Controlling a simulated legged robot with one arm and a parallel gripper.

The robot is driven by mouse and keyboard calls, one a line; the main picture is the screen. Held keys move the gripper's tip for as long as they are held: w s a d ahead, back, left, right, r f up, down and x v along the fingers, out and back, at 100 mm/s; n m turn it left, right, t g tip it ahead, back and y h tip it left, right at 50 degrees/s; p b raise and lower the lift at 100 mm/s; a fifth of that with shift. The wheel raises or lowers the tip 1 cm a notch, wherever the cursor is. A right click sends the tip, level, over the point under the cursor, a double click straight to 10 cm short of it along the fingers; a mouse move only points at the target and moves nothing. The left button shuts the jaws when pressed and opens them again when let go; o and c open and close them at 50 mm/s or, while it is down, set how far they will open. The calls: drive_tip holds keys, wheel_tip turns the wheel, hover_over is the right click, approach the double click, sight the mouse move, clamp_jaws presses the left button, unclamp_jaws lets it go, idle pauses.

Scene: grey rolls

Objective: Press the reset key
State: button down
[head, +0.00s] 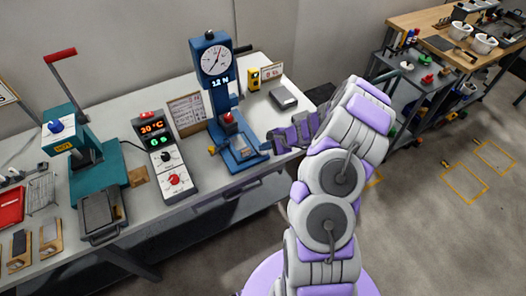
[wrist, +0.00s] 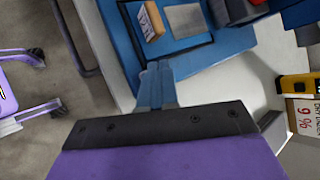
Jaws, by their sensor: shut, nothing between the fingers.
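I cannot make out a key labelled reset. A blue force tester (head: 212,75) with a round dial and a "12 N" display stands on the bench, with a red knob (head: 229,118) low on its front. A grey control box (head: 164,155) to its left shows "30°C", with a red button (head: 174,180) at its near end. My gripper (head: 272,139) is shut and empty, just right of the tester's base. In the wrist view the closed fingers (wrist: 157,82) appear over the edge of the blue base (wrist: 215,48).
A teal press (head: 95,165) with a red-handled lever stands at left. A dark grey box (head: 283,97) and a yellow device (head: 254,79) lie behind my gripper. A wooden block (wrist: 151,22) and a grey plate (wrist: 186,20) lie on the blue base.

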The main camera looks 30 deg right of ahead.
sight(265, 152)
drive_tip(key=shift+f+b, duration=0.3)
drive_tip(key=shift+f, duration=0.2)
idle(0.4)
drive_tip(key=shift+r, duration=0.1)
drive_tip(key=shift+r+p, duration=0.65)
drive_tip(key=shift+r, duration=0.2)
drive_tip(key=shift+r+p, duration=1.8)
drive_tip(key=shift+r, duration=0.75)
